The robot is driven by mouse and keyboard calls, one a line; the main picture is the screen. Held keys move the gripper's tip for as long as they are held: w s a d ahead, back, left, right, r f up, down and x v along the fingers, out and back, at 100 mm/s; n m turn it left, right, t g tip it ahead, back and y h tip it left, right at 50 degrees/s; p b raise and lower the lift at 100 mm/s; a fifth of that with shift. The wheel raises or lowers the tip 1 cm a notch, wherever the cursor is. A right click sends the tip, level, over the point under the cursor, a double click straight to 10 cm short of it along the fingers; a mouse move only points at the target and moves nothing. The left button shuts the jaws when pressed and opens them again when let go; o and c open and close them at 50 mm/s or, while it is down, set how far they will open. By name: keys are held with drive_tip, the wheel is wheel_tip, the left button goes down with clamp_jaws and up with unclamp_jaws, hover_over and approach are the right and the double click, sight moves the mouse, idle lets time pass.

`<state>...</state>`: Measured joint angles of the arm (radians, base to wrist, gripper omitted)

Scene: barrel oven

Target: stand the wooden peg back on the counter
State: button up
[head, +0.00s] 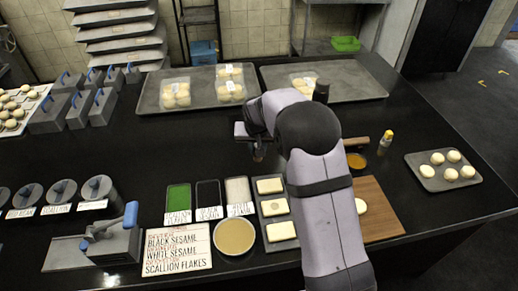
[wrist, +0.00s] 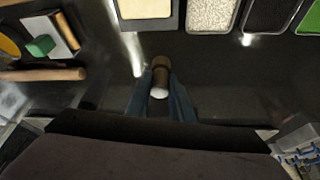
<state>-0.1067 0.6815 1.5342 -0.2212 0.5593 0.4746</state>
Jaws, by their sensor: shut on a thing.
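The wooden peg (wrist: 161,64) is brown with a pale end and sits between the two blue-grey fingers of my gripper (wrist: 160,82) in the wrist view. My gripper is shut on it. In the head view my gripper (head: 258,152) is over the black counter (head: 130,150), left of my forearm and behind the topping trays. The peg is small and hard to make out there. I cannot tell whether its lower end touches the counter.
Trays of green, black and white toppings (head: 208,197) and a dough tray (head: 276,211) stand in front. A rolling pin (head: 357,141) and an amber bowl (head: 357,161) lie right. Large bun trays (head: 152,98) stand behind. The counter left of my gripper is clear.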

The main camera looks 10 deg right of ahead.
sight(258, 161)
drive_tip(key=shift+f, duration=0.15)
drive_tip(key=shift+f+b, duration=1.95)
drive_tip(key=shift+f, duration=0.8)
drive_tip(key=shift+f+b, duration=0.5)
drive_tip(key=shift+f, duration=0.15)
drive_tip(key=o, duration=1.1)
drive_tip(key=shift+c, duration=0.2)
drive_tip(key=b+v, duration=0.1)
drive_tip(key=v, duration=0.6)
drive_tip(key=shift+r+b, duration=0.15)
drive_tip(key=shift+b, duration=0.25)
drive_tip(key=shift+s, duration=0.1)
